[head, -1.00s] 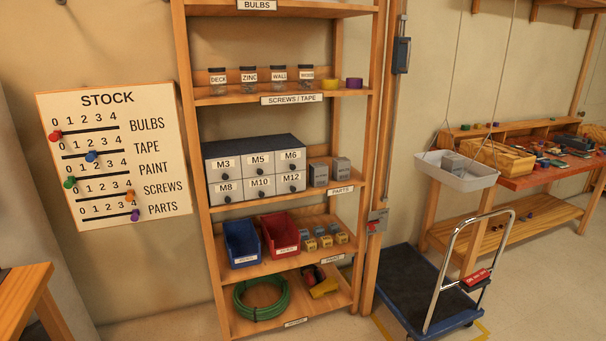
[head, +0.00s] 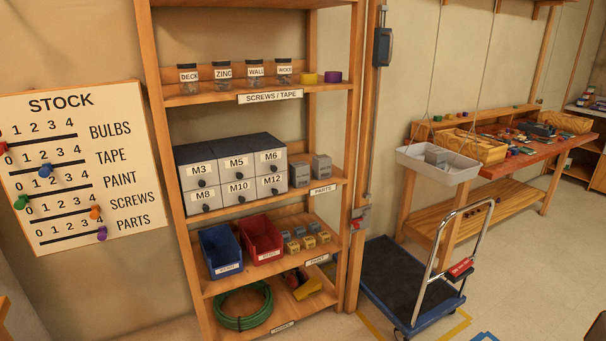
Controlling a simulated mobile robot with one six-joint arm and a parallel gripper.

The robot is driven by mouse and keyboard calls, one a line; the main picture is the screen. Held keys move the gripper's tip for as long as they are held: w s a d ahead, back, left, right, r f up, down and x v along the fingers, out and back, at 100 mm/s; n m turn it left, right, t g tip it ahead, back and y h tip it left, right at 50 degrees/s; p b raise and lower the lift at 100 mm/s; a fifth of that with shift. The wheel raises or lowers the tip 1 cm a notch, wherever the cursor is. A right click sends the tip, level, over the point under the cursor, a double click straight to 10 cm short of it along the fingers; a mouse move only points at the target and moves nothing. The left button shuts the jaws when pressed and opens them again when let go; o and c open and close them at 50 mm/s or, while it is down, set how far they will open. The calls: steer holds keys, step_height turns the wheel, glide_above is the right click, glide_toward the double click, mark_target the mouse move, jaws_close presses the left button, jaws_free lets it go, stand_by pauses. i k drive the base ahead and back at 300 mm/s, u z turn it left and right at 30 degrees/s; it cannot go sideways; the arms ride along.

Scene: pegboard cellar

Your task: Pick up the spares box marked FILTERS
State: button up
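No box with a readable FILTERS mark shows in the head view. Two small grey boxes (head: 310,169) stand on the shelf labelled PARTS, right of the drawer cabinet; I cannot read any marking on them. Another grey box (head: 437,157) sits in the hanging white tray (head: 464,172) at the right; its marking is not readable either. Several small grey and yellow boxes (head: 306,240) stand on the shelf below, beside the red bin. My gripper is not in view.
The wooden shelf rack (head: 190,296) holds labelled jars, a drawer cabinet (head: 196,152), blue and red bins and a green hose. A blue platform trolley (head: 396,275) stands before the workbench (head: 527,160). The stock board (head: 75,160) hangs left. Floor at the lower right is mostly clear.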

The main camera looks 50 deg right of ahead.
mark_target(299, 172)
steer(key=z, duration=0.35)
steer(key=i, duration=0.65)
steer(key=z, duration=0.35)
